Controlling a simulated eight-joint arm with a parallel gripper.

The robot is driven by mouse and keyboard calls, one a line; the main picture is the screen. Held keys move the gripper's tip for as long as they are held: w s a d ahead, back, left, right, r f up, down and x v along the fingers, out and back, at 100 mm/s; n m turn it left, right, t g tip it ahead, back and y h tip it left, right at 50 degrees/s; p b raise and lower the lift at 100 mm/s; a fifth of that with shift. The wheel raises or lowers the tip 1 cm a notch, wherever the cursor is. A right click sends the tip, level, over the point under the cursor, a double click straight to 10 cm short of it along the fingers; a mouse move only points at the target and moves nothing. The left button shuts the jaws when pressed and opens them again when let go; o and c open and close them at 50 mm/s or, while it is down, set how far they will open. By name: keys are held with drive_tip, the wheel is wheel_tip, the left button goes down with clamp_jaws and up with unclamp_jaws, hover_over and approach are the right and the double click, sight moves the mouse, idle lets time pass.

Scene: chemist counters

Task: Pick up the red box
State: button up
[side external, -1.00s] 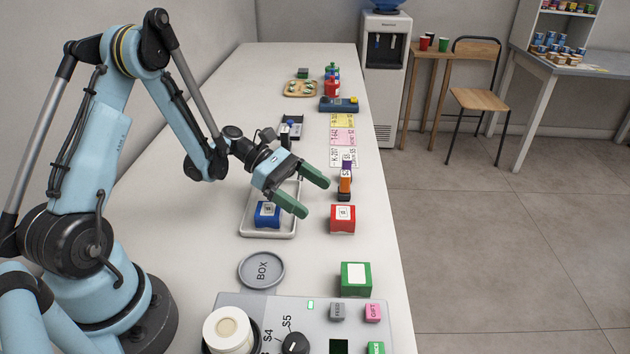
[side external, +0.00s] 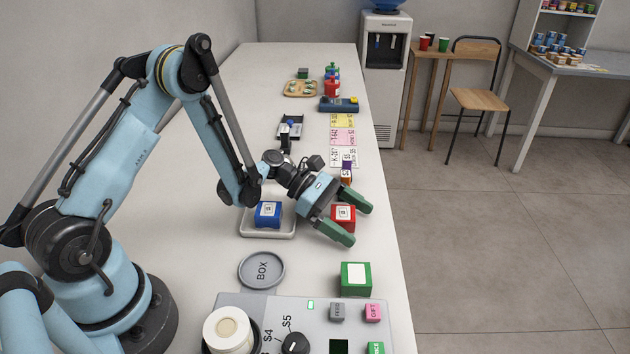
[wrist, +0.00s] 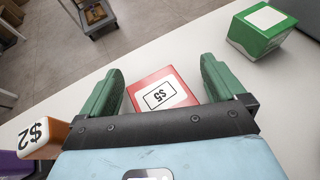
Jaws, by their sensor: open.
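The red box (side external: 343,217) stands on the white counter near its right edge, partly hidden by my gripper in the side view. My gripper (side external: 357,222) is open, with its green fingers reaching over the box area. In the wrist view the red box (wrist: 158,90), with a white "$5" label on top, shows between the two open fingers of my gripper (wrist: 162,80). The fingers look apart from the box on both sides. I cannot tell how far above the counter the fingertips are.
A blue box (side external: 268,214) sits in a pale tray (side external: 266,234) to the left. A green box (side external: 356,279) stands nearer the front.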

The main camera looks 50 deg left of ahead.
drive_tip(key=c, duration=1)
drive_tip(key=shift+c, duration=0.2)
drive_tip(key=shift+r, duration=0.15)
